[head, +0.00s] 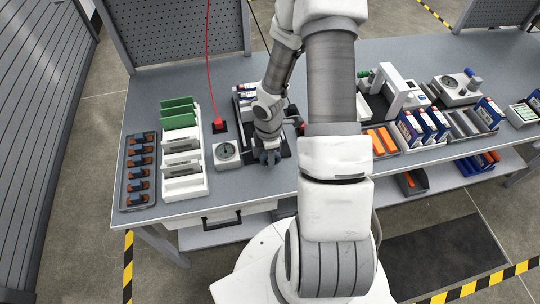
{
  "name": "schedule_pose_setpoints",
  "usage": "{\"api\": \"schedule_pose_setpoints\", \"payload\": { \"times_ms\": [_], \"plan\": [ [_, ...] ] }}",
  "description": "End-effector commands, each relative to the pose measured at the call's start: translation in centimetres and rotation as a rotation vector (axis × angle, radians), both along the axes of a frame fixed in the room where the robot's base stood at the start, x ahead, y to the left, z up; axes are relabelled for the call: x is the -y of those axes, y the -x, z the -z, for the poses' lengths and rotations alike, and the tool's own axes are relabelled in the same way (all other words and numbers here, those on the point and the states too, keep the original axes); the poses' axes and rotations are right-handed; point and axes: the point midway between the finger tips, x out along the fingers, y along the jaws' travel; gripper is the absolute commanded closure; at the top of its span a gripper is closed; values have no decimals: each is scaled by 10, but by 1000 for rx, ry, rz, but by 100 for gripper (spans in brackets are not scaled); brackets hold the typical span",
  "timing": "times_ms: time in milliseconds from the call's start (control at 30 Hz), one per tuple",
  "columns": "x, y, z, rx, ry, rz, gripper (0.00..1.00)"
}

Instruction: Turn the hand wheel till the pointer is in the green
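A white box with a round dial (226,152) stands on the bench, just left of my gripper. The dial is too small for me to read the pointer or make out a green zone. My gripper (269,160) points down beside this box, low over a dark plate near the bench's front edge. Something dark blue-grey shows at its fingertips; I cannot tell whether it is the fingers or a hand wheel. No hand wheel can be made out clearly, and my arm hides part of the area. A second white box with a dial (449,82) stands farther right, with a blue knob at its corner.
A white rack with green boards (179,107) and a dark tray of orange-and-black parts (140,170) stand at the left. A red block (219,126) with a red cord is behind the near dial box. Orange parts (381,140) and blue boxes (437,117) crowd the right.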

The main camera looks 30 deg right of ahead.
Motion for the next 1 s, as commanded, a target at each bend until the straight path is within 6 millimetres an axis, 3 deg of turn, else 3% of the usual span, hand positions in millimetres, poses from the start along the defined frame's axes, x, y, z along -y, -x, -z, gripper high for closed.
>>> {"api": "schedule_pose_setpoints", "payload": {
  "times_ms": [333,467,1000],
  "plan": [
    [0,0,-1,0,1,0,60],
    [0,-1,-11,2,1,2,60],
    [-2,-1,-135,3,3,3,60]
  ]
}}
